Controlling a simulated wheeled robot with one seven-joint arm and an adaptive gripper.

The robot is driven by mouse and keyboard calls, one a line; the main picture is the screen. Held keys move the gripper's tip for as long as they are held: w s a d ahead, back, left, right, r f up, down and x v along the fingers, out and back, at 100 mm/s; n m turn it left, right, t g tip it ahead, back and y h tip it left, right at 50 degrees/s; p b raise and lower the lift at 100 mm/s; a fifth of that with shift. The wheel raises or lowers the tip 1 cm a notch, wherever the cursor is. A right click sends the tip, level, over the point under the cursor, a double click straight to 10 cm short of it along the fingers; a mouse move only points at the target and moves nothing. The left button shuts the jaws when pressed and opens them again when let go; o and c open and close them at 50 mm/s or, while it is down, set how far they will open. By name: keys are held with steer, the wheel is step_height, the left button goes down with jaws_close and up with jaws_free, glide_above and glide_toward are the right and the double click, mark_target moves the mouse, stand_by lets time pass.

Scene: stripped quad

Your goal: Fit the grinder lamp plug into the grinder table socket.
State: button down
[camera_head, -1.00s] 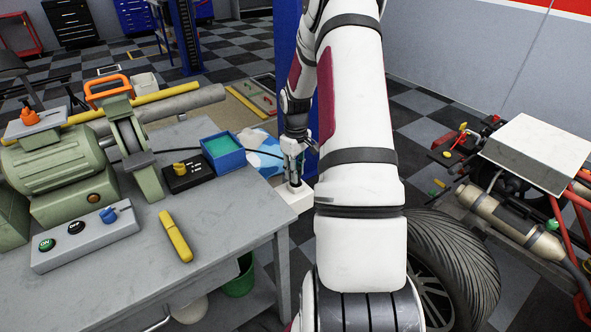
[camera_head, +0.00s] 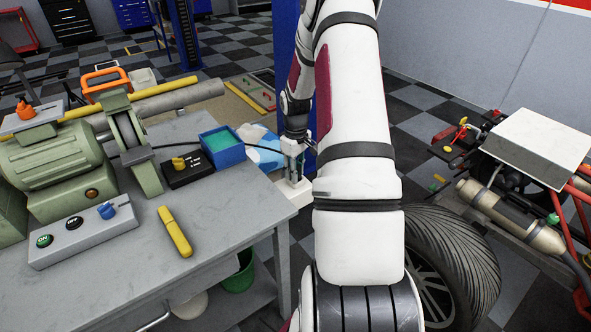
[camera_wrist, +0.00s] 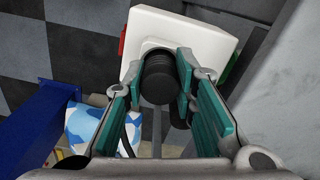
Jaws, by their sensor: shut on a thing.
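The plug (camera_wrist: 160,76) is a black ribbed cylinder in the wrist view, held between the teal pads of my gripper (camera_wrist: 160,92). Its far end meets the pale raised collar of a white box, the socket (camera_wrist: 205,35). I cannot tell how deep the plug sits. In the head view the white socket box (camera_head: 295,193) is at the right edge of the grey table (camera_head: 225,225). My gripper (camera_head: 294,177) points down just above it, and its fingers hide the plug there.
A blue bin (camera_head: 222,147), a black switch box (camera_head: 187,168) and a yellow marker (camera_head: 175,231) lie on the table left of my gripper. The green grinder (camera_head: 60,165) stands farther left. A blue post (camera_wrist: 45,125) is close by in the wrist view.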

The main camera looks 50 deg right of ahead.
steer(key=c, duration=1.2)
jaws_free()
step_height(320, 180, up, 10)
steer(key=shift+r, duration=1)
